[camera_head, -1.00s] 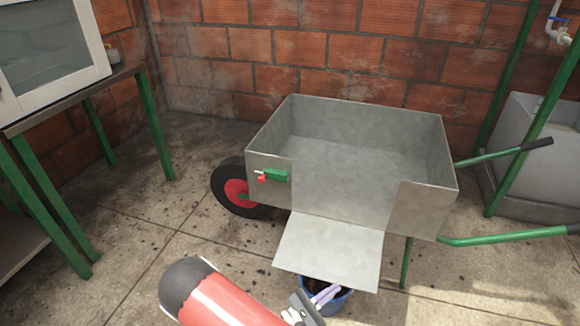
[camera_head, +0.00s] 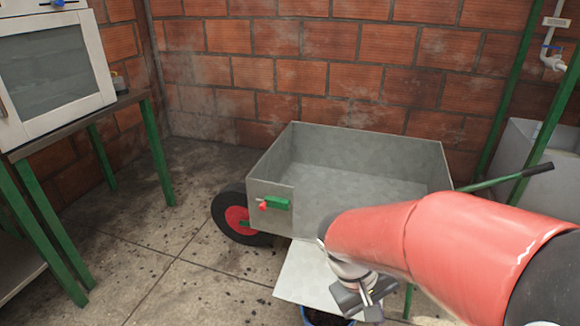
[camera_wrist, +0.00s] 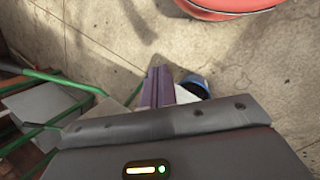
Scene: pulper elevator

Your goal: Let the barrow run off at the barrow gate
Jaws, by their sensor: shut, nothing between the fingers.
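The grey metal barrow (camera_head: 375,156) stands by the brick wall, its tray looking empty where it shows. Its gate (camera_head: 304,278) hangs folded down and outward at the front, sloping toward a blue bucket (camera_head: 318,319). A green latch with a red knob (camera_head: 276,202) sits on the front wall left of the opening. My gripper (camera_head: 366,297) is shut and empty, in front of the gate's right part in the head view. My arm hides the barrow's right front. In the wrist view, the closed fingers (camera_wrist: 157,72) point toward the floor beside the bucket (camera_wrist: 196,83).
A green-legged table (camera_head: 80,125) with a white glass-fronted cabinet (camera_head: 55,75) stands at left. A grey tank (camera_head: 520,165) and green posts are at right. The barrow's green handle (camera_head: 510,177) sticks out right.

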